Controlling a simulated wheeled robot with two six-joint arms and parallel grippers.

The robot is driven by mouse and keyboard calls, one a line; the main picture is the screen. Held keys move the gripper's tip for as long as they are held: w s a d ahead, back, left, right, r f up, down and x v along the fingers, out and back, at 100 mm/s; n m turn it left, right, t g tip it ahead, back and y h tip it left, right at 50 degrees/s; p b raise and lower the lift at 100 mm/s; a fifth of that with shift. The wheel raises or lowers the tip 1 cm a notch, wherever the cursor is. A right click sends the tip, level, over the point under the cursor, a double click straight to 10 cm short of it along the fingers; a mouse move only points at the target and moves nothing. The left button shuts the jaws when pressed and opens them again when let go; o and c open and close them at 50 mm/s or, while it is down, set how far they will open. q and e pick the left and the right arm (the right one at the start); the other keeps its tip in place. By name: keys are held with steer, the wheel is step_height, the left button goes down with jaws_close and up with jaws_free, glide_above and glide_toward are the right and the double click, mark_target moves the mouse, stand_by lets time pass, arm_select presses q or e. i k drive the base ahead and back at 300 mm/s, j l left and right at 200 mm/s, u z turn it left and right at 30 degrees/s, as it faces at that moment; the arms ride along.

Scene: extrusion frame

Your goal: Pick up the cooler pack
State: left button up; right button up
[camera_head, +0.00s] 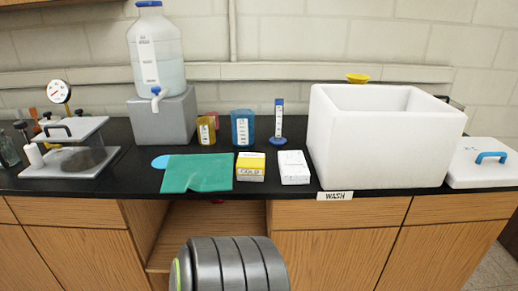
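A small yellow and white pack (250,167) with a label that seems to read "COLD" lies near the front edge of the black bench, at the middle. A small white pack (293,167) lies just to its right, apart from it. The pictures do not settle which of them is the cooler pack. A large open white foam box (385,145) stands to the right, and its inner floor is hidden. Neither of my grippers is in view.
A green cloth-like sheet (197,173) lies left of the packs. A yellow cup (206,132), a blue cup (242,128) and a blue-based cylinder (279,122) stand behind. A water jug (157,58) sits on a grey block (163,119). A white lid (485,163) lies far right.

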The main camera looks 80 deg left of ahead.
mark_target(294, 169)
steer(key=u, duration=2.2)
steer(key=i+l, duration=0.15)
steer(key=i+l+u, duration=0.1)
steer(key=l, duration=0.3)
steer(key=i+l, duration=0.15)
steer(key=l, duration=0.15)
steer(key=j+u, duration=0.05)
